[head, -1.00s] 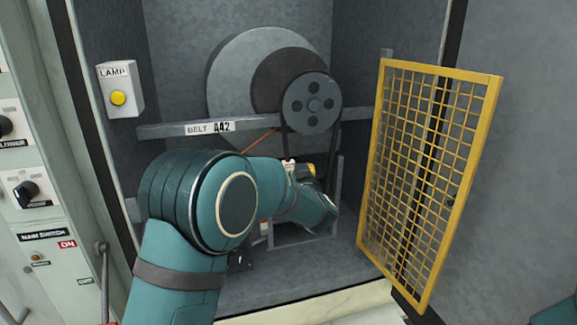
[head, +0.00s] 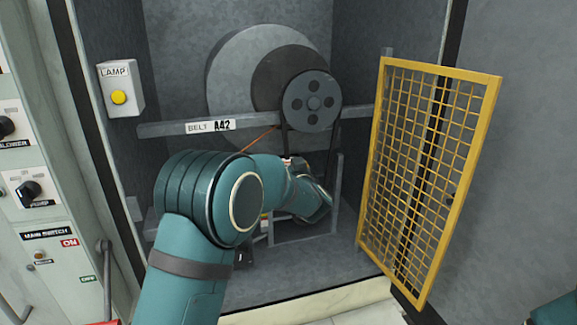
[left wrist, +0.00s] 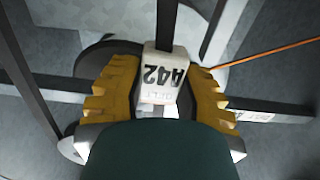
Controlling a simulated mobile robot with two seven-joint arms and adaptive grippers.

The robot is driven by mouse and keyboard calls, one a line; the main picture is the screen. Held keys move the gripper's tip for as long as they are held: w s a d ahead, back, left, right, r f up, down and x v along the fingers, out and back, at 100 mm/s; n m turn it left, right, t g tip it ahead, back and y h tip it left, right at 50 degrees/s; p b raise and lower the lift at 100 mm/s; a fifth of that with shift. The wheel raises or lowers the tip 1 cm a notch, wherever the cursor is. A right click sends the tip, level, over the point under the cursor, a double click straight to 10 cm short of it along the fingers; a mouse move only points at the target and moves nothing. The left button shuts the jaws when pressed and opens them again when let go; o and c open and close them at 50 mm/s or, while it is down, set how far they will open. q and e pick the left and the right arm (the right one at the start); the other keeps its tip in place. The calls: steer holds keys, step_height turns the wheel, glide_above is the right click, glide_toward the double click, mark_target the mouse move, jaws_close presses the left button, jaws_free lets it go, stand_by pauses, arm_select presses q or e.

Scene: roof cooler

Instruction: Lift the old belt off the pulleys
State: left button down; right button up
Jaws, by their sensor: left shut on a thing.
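The grey front pulley (head: 312,103), with round holes, sits high in the cabinet. The black belt (head: 333,150) hangs down from it, and its lower run is hidden behind my left arm. In the left wrist view a black belt strand (left wrist: 167,22) runs up from a white block marked A42 (left wrist: 163,76). My left gripper (left wrist: 160,68) has its yellow fingers on both sides of this block and is shut on it. In the head view my left wrist hides the fingers. The lower pulley cannot be made out. My right gripper is out of view.
A yellow mesh guard (head: 430,180) stands open at the right. A lamp box (head: 121,90) is on the left wall. An orange cord (head: 262,138) runs near my left arm.

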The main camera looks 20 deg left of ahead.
arm_select(q)
steer(key=shift+r, duration=0.25)
steer(key=shift+r+p, duration=0.5)
steer(key=shift+p, duration=0.1)
stand_by(0.7)
steer(key=shift+s+d, duration=0.15)
stand_by(0.5)
steer(key=shift+v, duration=2.05)
steer(key=shift+s+d, duration=0.15)
steer(key=shift+s, duration=0.1)
steer(key=r+v, duration=0.1)
steer(key=v, duration=1)
steer(key=shift+s+d+p, duration=0.25)
steer(key=shift+p, duration=0.1)
stand_by(1.7)
steer(key=shift+s, duration=0.15)
